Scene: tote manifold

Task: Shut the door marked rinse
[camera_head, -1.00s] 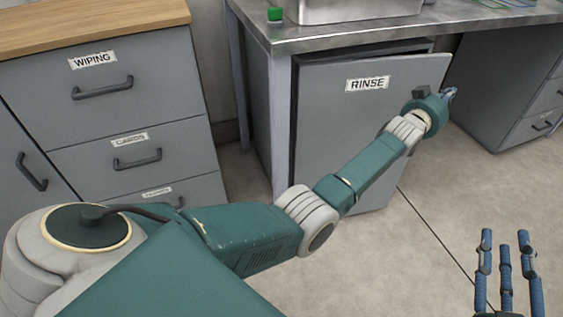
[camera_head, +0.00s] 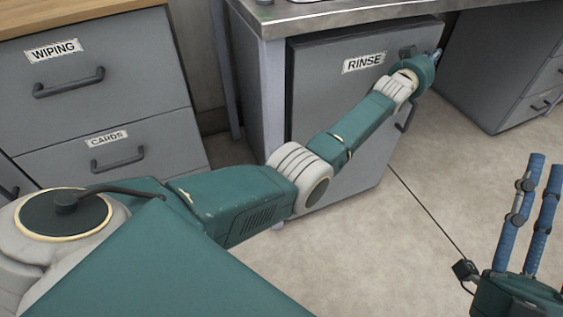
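The grey door marked RINSE (camera_head: 337,100) is under the metal worktop. A thin dark strip shows along its top and left edges; it looks close to its frame, but I cannot tell whether it is fully shut. Its dark handle (camera_head: 406,116) is near the right edge, partly behind my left wrist. My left gripper (camera_head: 438,54) is at the door's upper right corner, its fingers mostly hidden by the hand; contact is unclear. My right gripper (camera_head: 541,172) is at the lower right, fingers extended and apart, empty, away from the door.
A grey drawer unit with WIPING (camera_head: 105,85) and CARDS (camera_head: 120,150) drawers stands at the left. The metal worktop (camera_head: 340,14) overhangs the door. Another drawer unit (camera_head: 525,75) is at the right. The floor (camera_head: 400,245) before the door is clear.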

